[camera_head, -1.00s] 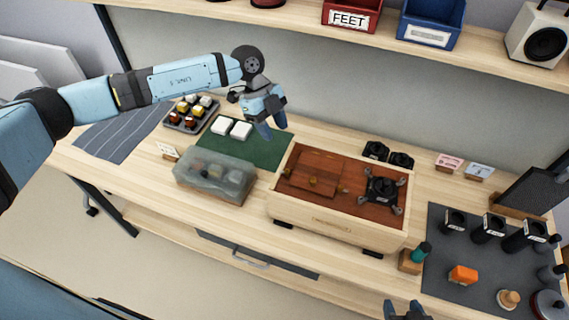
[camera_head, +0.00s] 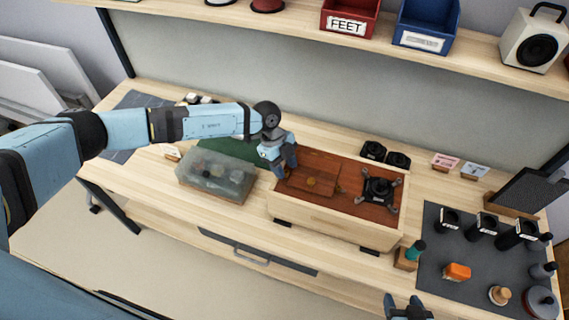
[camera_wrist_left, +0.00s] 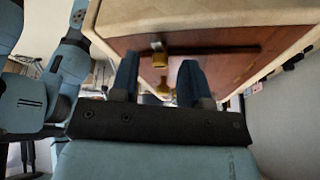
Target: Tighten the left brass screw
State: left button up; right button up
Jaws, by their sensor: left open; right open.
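The speaker cabinet (camera_head: 330,222) lies on the bench with its reddish-brown wooden face up. Brass pieces show on that face: one near the middle (camera_head: 312,181) and one to its right (camera_head: 338,190). The left brass screw is hidden behind my left gripper in the head view. My left gripper (camera_head: 284,168) is over the left end of the cabinet. In the left wrist view its two fingers (camera_wrist_left: 158,82) are apart, with one brass piece (camera_wrist_left: 162,87) seen between them and another (camera_wrist_left: 157,46) beyond. Contact cannot be told. My right gripper (camera_head: 406,309) is at the bottom edge, away from the cabinet.
A translucent lidded bin (camera_head: 216,177) stands just left of the cabinet. A black four-armed part (camera_head: 379,188) sits on the face's right side. A shelf (camera_head: 290,32) runs above.

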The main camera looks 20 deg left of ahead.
pick_arm(q)
jog(key=shift+f, duration=0.15)
grip_shut()
